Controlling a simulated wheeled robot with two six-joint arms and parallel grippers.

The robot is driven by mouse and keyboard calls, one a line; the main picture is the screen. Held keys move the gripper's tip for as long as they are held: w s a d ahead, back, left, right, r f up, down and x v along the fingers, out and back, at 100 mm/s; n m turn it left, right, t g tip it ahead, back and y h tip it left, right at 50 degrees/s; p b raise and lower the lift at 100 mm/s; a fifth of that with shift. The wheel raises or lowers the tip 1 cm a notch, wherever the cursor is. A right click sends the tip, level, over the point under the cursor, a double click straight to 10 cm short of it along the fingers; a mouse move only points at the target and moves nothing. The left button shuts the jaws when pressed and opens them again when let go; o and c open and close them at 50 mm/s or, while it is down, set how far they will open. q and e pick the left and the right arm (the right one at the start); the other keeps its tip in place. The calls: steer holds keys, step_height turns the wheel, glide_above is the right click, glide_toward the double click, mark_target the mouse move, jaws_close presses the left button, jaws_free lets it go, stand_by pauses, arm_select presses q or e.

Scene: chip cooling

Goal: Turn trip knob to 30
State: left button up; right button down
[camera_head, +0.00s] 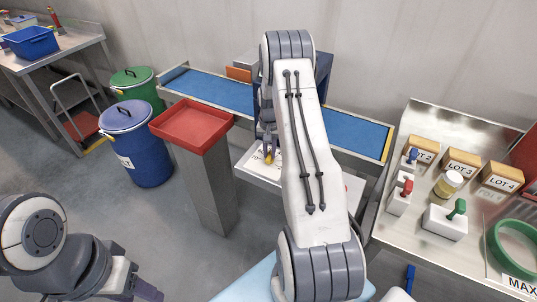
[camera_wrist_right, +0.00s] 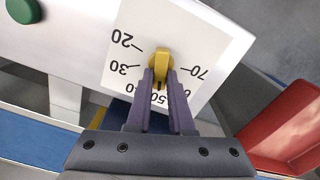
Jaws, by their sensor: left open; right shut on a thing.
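The yellow trip knob (camera_wrist_right: 158,60) stands on a white dial plate (camera_wrist_right: 120,65) in the right wrist view. The marks 20, 30, 50 and 70 show; others are partly covered by the fingers. My right gripper (camera_wrist_right: 160,78) is shut on the knob. The knob's long side runs roughly up and down in this view, its lower part between the fingers near the 50. Its exact reading cannot be told. In the head view the right gripper (camera_head: 268,148) is at the dial plate (camera_head: 250,168), partly behind my arm. My left gripper (camera_head: 146,290) is open at the bottom left, apart from everything.
A green button (camera_wrist_right: 22,10) is on the same panel. A red tray (camera_head: 190,122) stands on a pedestal left of the panel. A blue conveyor (camera_head: 215,90) runs behind. At right, a steel bench (camera_head: 395,235) carries lot boxes and coloured-handled blocks. Blue (camera_head: 140,165) and green drums stand left.

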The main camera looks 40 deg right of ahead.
steer(key=m, duration=0.2)
steer(key=m+b, duration=0.1)
steer(key=m, duration=0.1)
steer(key=shift+s+d+m, duration=0.1)
steer(key=shift+s+m, duration=0.1)
steer(key=shift+m, duration=0.1)
steer(key=m, duration=0.1)
steer(key=m+b, duration=0.1)
steer(key=m, duration=0.1)
steer(key=shift+s+m, duration=0.2)
steer(key=shift+m, duration=0.1)
steer(key=m, duration=0.3)
steer(key=shift+s+m, duration=0.1)
steer(key=shift+m, duration=0.2)
steer(key=shift+s+m+b, duration=0.15)
steer(key=shift+m+b, duration=0.25)
steer(key=shift+m, duration=1.4)
steer(key=c, duration=0.8)
jaws_free()
steer(key=shift+r, duration=0.1)
